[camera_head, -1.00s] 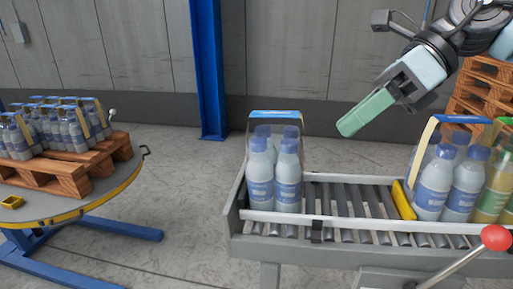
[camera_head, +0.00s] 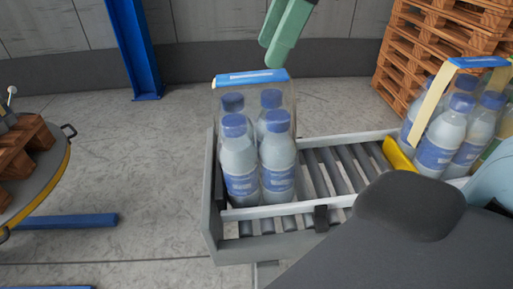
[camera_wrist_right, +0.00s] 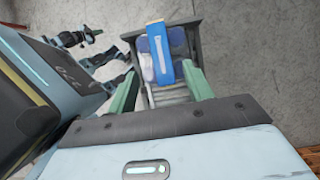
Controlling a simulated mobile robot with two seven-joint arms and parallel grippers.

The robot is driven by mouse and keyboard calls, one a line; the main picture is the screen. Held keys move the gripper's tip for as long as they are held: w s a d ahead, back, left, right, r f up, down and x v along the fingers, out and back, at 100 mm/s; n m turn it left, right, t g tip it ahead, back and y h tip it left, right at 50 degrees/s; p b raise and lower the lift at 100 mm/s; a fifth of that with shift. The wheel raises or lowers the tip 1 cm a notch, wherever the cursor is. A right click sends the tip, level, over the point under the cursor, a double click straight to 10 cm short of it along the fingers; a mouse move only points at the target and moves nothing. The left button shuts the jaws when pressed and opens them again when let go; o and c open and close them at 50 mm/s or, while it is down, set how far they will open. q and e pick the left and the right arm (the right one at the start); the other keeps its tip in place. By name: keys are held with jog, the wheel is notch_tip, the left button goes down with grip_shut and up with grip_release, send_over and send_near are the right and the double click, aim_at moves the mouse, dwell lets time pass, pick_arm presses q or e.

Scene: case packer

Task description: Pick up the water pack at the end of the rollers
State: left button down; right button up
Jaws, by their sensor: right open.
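The water pack (camera_head: 258,160) stands upright at the left end of the rollers. It is several clear bottles with blue caps and blue labels, with a blue strap handle (camera_head: 250,77) across the top. My right gripper (camera_head: 284,40) is above the pack, slightly behind and right of the handle, apart from it; its green fingers are partly cut off at the top edge. In the right wrist view, the open green fingers (camera_wrist_right: 160,95) lie either side of the lower end of the blue handle (camera_wrist_right: 159,52). My left gripper is not in view.
The roller conveyor (camera_head: 335,170) has a metal end wall at left. A yellow stop (camera_head: 398,157) separates more bottle packs (camera_head: 447,130) at right. Wooden pallets (camera_head: 440,50) are stacked behind.

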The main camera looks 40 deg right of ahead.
aim_at(257, 74)
jog(key=shift+w+a+f, duration=0.15)
jog(key=shift+w+f, duration=0.05)
jog(key=shift+f, duration=0.2)
jog(key=shift+p+x, duration=0.35)
jog(key=shift+x, duration=2.25)
grip_shut()
jog(key=shift+r, duration=0.1)
